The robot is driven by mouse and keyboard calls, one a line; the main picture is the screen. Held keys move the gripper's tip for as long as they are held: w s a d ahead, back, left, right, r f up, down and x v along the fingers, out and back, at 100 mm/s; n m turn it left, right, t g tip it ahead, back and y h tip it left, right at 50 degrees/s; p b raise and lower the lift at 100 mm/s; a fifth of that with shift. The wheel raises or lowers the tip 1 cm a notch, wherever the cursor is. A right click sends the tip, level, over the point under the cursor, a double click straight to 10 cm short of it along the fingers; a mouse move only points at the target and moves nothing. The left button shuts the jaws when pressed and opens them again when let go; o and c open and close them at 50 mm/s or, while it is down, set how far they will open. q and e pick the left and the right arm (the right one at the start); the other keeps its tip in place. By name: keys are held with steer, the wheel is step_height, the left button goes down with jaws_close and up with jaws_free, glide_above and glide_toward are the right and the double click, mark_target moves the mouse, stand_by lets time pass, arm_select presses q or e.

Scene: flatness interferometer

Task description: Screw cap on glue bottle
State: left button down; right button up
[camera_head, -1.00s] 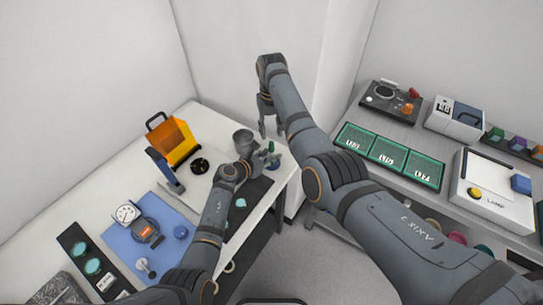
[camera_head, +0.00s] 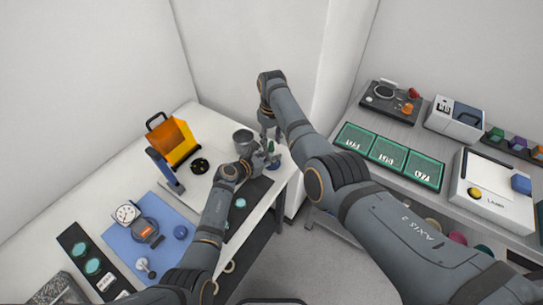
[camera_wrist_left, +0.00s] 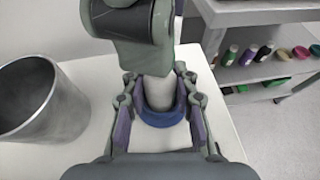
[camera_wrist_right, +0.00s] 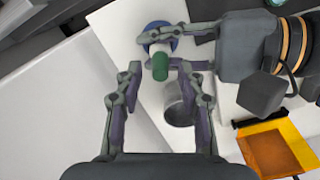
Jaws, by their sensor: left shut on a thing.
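The pale glue bottle (camera_wrist_left: 159,97) stands upright in a blue ring-shaped holder (camera_wrist_left: 163,118) near the table's corner. The holder also shows in the head view (camera_head: 274,167). My left gripper (camera_wrist_left: 160,108) is shut on the bottle from the side; it is small in the head view (camera_head: 268,160). A green cap (camera_wrist_right: 160,68) shows over the bottle's top in the right wrist view. My right gripper (camera_wrist_right: 160,70) is above, fingers apart on either side of the cap. I cannot tell whether they touch it or whether the cap is seated.
A grey metal bin (camera_head: 243,140) stands close behind the bottle. An orange box (camera_head: 172,141) and a blue mat (camera_head: 137,236) with instruments lie farther left. Shelving with green trays (camera_head: 390,152) stands right, across a floor gap.

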steer(key=shift+f, duration=1.35)
steer(key=shift+c, duration=0.2)
jaws_close()
steer(key=shift+o, duration=0.9)
jaws_free()
